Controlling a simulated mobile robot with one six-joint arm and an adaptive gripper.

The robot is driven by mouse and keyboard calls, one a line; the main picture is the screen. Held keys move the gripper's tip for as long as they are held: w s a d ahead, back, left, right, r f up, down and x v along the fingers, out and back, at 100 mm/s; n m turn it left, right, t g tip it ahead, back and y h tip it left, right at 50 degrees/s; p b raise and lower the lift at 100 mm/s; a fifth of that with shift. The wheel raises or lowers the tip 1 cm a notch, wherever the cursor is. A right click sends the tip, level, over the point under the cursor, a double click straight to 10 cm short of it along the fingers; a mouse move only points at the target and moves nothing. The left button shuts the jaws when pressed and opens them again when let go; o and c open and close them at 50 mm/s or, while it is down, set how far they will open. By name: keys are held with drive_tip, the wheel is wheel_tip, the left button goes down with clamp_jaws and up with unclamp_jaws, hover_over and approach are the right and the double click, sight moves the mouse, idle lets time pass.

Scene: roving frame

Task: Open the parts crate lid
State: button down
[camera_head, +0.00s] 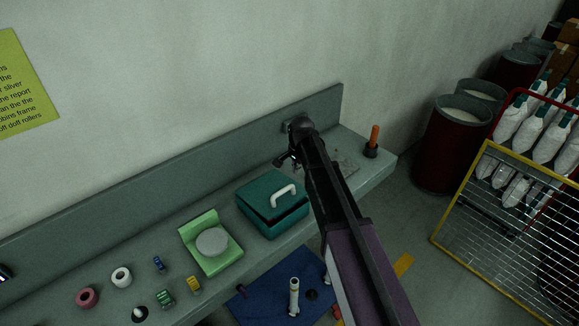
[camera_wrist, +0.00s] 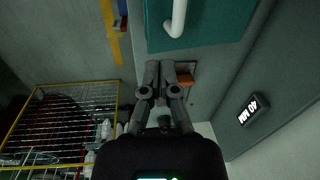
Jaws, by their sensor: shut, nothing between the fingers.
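The parts crate (camera_head: 262,222) is a teal box on the grey bench, with a white handle (camera_head: 284,190) on its lid. The lid looks shut. In the wrist view the teal lid (camera_wrist: 225,25) fills the top and the white handle (camera_wrist: 178,18) shows at the upper edge. My gripper (camera_head: 284,161) is above the back of the bench, beyond the crate, and apart from the handle. In the wrist view its fingers (camera_wrist: 166,68) are together and empty, below the crate's edge in the picture.
A green scale-like stand with a grey disc (camera_head: 212,242) is left of the crate. Several spools lie farther left. An orange-handled tool (camera_head: 374,138) stands at the bench's right end. The bench's back wall (camera_head: 200,168) rises behind. A wire cage (camera_head: 500,215) stands at right.

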drive_tip(key=s+d+f+n+g+h+b, duration=0.1)
drive_tip(key=s+d+f+n+b, duration=0.7)
drive_tip(key=s+d+f+b, duration=1)
drive_tip(key=s+d+f, duration=0.1)
drive_tip(key=s+d, duration=0.1)
drive_tip(key=s, duration=0.3)
drive_tip(key=shift+d+f, duration=0.2)
drive_tip(key=shift+f, duration=0.1)
